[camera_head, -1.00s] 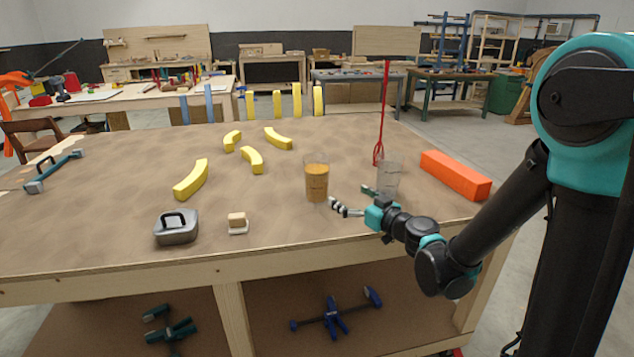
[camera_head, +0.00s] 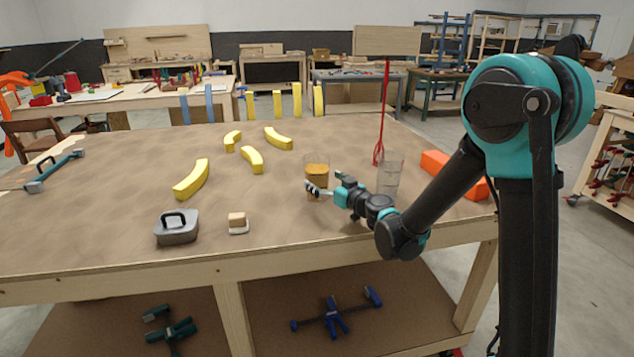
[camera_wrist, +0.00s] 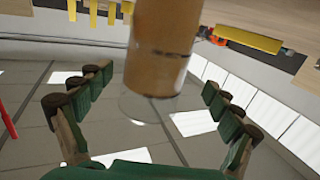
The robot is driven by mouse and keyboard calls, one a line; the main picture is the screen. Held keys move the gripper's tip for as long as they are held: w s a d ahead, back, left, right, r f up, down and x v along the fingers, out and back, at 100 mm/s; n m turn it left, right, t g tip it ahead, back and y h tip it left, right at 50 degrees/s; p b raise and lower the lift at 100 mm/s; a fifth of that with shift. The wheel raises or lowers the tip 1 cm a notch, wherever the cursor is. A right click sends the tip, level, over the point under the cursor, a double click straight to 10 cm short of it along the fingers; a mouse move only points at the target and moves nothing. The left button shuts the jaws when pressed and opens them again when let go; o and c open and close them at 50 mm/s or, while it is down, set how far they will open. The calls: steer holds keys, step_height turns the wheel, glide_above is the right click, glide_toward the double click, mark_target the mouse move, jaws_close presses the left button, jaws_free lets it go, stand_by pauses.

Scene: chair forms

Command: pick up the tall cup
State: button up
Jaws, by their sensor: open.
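A clear cup with an amber-brown filling (camera_head: 317,170) stands on the table, right of its middle. An empty-looking clear cup (camera_head: 391,172) stands to its right, partly behind my arm. My gripper (camera_head: 329,183) is open at the filled cup, with one finger across its front in the head view. In the wrist view, the filled cup (camera_wrist: 160,50) is between the two spread green fingers of my gripper (camera_wrist: 147,98), with a gap on each side. I cannot tell how deep it sits between them. Its top and bottom are not both in the wrist view.
A red whisk-like tool (camera_head: 381,130) stands behind the clear cup. An orange block (camera_head: 445,168) lies right, partly behind my arm. Several yellow curved pieces (camera_head: 191,180), a grey handled box (camera_head: 177,228) and a small tan-and-white block (camera_head: 238,223) lie left. The table's front edge is below my wrist.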

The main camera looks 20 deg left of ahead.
steer(key=x, duration=0.4)
steer(key=shift+w+a, duration=0.1)
steer(key=shift+w, duration=0.3)
steer(key=shift+c, duration=0.4)
steer(key=c, duration=0.9)
